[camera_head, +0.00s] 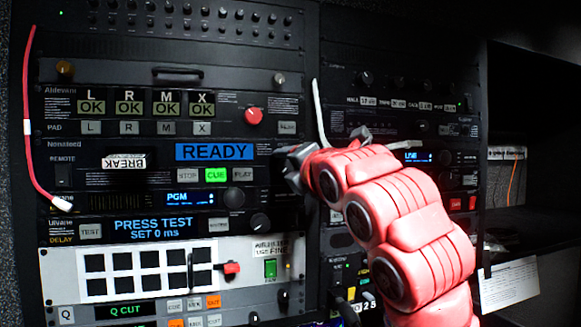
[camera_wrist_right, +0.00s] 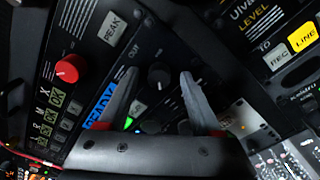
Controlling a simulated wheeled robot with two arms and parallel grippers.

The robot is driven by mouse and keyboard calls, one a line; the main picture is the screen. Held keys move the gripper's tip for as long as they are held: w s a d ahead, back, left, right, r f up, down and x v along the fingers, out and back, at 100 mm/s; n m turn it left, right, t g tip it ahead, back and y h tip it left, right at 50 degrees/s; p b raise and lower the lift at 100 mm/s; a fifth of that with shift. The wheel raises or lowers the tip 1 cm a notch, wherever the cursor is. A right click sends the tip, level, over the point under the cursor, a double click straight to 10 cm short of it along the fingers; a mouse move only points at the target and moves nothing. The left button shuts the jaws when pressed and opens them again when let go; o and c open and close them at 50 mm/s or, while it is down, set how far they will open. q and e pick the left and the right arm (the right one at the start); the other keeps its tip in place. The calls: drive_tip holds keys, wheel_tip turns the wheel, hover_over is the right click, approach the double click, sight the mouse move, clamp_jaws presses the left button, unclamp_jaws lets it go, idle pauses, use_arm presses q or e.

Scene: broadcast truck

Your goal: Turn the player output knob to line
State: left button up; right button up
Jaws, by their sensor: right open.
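The player (camera_head: 160,162) is the rack unit with the blue READY display and the STOP and lit green CUE buttons. A small dark round knob (camera_wrist_right: 158,76) near an "OUT" label shows in the right wrist view. I take it for the player output knob; its pointer setting is too small to read. My right gripper (camera_head: 291,160) is at the right end of the player and hides that knob in the head view. In the wrist view its two grey fingers (camera_wrist_right: 158,74) are open, one on each side of the knob; contact cannot be told. My left gripper is not in view.
A red knob (camera_head: 253,116) sits above the player. Black knobs (camera_head: 235,198) and (camera_head: 260,222) are on units below. A red cable (camera_head: 27,125) hangs at the left.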

clamp_jaws()
